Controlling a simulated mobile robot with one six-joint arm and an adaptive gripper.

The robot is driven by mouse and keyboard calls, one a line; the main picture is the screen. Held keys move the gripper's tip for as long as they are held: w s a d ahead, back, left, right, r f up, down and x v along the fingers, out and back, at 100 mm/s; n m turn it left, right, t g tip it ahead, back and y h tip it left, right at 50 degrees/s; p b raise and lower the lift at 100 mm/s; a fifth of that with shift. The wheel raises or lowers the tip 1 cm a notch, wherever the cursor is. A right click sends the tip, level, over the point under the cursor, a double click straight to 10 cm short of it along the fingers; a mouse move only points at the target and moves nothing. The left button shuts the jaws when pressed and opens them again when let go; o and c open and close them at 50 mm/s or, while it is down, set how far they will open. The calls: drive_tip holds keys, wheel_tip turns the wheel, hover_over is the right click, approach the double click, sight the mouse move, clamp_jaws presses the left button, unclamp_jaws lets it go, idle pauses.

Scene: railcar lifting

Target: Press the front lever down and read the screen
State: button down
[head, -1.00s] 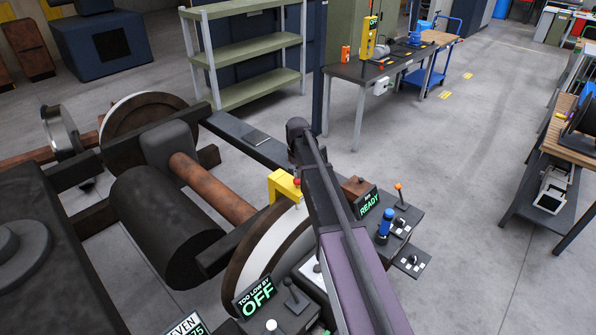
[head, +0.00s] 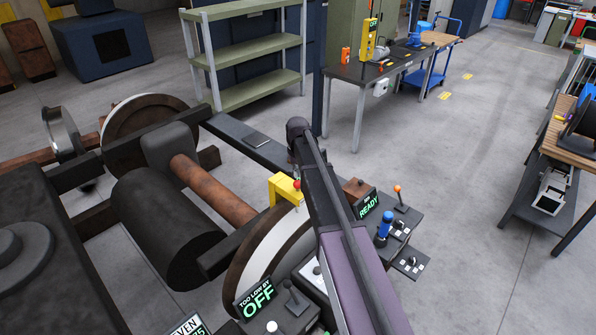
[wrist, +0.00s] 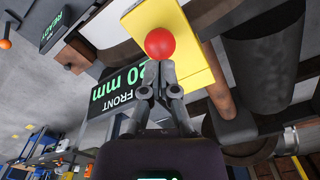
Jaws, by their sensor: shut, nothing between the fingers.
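A red ball knob (wrist: 160,43) shows in the wrist view just beyond my fingertips, in front of a yellow block (wrist: 170,20). The knob (head: 296,184) and yellow block (head: 284,188) also show in the head view, beside my arm. My gripper (wrist: 160,92) is shut and empty, its tips close below the knob; I cannot tell if they touch. A dark screen (wrist: 115,100) behind my fingers shows upside-down green "20 mm" and white "FRONT"; my fingers may hide leading digits. My gripper is hidden behind my arm in the head view.
A "READY" screen (head: 368,204) and an orange-knobbed lever (head: 397,189) stand right of my arm. A "TOO LOW BY OFF" screen (head: 257,298) stands at the wheel's near edge. The wheelset axle (head: 215,192) lies left.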

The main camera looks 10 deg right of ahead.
drive_tip(key=shift+r+p, duration=2.4)
drive_tip(key=shift+r, duration=0.2)
drive_tip(key=s+f+b, duration=0.4)
drive_tip(key=s+b, duration=0.1)
drive_tip(key=s, duration=0.4)
drive_tip(key=s+f+b, duration=0.4)
drive_tip(key=s+f, duration=0.1)
drive_tip(key=s, duration=0.5)
drive_tip(key=s+f+m+b, duration=0.1)
drive_tip(key=s+f+b, duration=0.4)
drive_tip(key=s, duration=0.5)
drive_tip(key=shift+s+f+b, duration=0.15)
drive_tip(key=shift+f+b, duration=0.1)
drive_tip(key=shift+b, duration=0.05)
drive_tip(key=shift+d, duration=0.15)
